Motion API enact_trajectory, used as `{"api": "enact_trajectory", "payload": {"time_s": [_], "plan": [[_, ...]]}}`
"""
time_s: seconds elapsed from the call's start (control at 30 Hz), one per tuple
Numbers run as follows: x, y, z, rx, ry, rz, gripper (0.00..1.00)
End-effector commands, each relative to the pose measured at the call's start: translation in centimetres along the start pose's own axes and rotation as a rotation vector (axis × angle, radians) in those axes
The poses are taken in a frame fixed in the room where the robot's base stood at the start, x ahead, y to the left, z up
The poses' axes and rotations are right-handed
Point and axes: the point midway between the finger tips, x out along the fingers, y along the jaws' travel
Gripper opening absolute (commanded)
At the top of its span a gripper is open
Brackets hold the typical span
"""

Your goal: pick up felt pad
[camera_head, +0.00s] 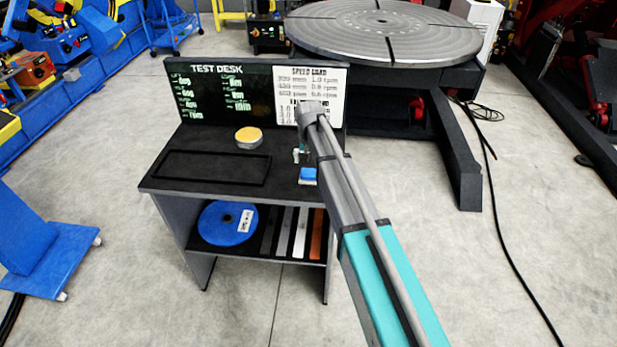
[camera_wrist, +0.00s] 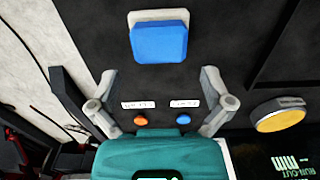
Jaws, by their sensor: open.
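A blue block with a pale layer (camera_wrist: 158,42), which looks like the felt pad, lies on the dark desk top. It also shows in the head view near the desk's right front (camera_head: 308,175). My gripper (camera_wrist: 158,84) is open in the wrist view, with its fingers spread wide and nothing between the tips. The block is apart from the fingers, above them in the picture. In the head view my arm hides most of my gripper.
A pale disc with a yellow top (camera_head: 248,138) stands on the desk (camera_head: 215,140). An upright lettered board (camera_head: 225,97) closes the desk's back. A blue disc (camera_head: 215,225) and several strips lie on the lower shelf. A large round table (camera_head: 350,30) stands behind.

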Motion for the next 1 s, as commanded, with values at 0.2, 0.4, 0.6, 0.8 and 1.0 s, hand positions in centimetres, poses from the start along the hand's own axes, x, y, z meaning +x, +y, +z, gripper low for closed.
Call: {"api": "enact_trajectory", "payload": {"time_s": [0.2,0.4,0.6,0.8,1.0], "plan": [[1.0,0.0,0.0,0.000,0.000,0.000,1.00],[2.6,0.0,0.1,0.000,0.000,0.000,1.00],[4.1,0.1,0.1,0.000,0.000,0.000,1.00],[5.1,0.1,0.1,0.000,0.000,0.000,1.00],[5.2,0.1,0.1,0.000,0.000,0.000,1.00]]}}
